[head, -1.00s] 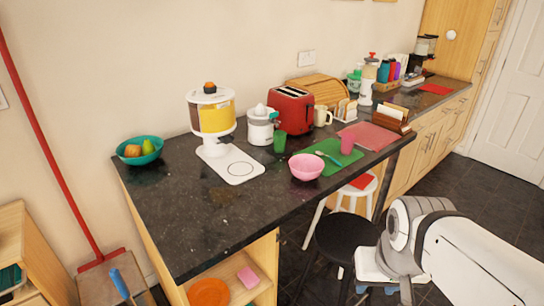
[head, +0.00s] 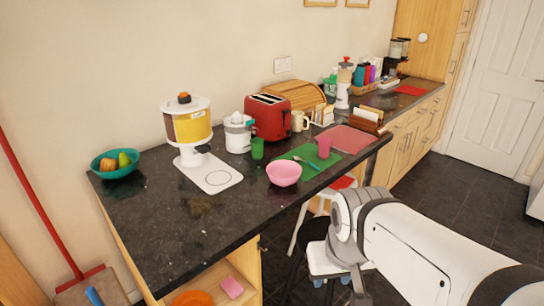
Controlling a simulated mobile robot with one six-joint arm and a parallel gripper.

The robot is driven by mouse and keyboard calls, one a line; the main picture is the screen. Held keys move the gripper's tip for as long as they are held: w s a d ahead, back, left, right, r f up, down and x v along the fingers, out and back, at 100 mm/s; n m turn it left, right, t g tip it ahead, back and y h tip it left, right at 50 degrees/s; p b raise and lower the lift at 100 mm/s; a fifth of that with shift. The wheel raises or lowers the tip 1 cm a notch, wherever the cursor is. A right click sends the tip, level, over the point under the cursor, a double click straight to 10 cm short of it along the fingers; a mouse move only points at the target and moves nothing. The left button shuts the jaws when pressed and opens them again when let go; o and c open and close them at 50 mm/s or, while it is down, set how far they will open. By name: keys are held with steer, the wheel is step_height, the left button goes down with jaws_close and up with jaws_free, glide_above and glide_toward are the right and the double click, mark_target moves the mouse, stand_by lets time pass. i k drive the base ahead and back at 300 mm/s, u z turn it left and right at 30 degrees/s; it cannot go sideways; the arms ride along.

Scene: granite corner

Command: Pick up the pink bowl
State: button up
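The pink bowl (head: 284,173) sits upright on the dark granite counter (head: 205,221), close to its front edge. It stands beside the left corner of a green mat (head: 303,168) and looks empty. My arm reaches in from the lower right, in front of the counter and to the right of the bowl. The end of my arm points down beside the stools, well apart from the bowl. My gripper's fingers cannot be made out clearly there.
Near the bowl are a green cup (head: 257,149), a pink cup (head: 324,147) and a fork (head: 306,162). A juicer (head: 238,134), red toaster (head: 268,118) and cereal dispenser (head: 189,130) stand behind. Stools (head: 312,240) crowd the counter front. The counter's left front is clear.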

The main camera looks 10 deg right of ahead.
mark_target(281, 172)
steer(key=i, duration=0.85)
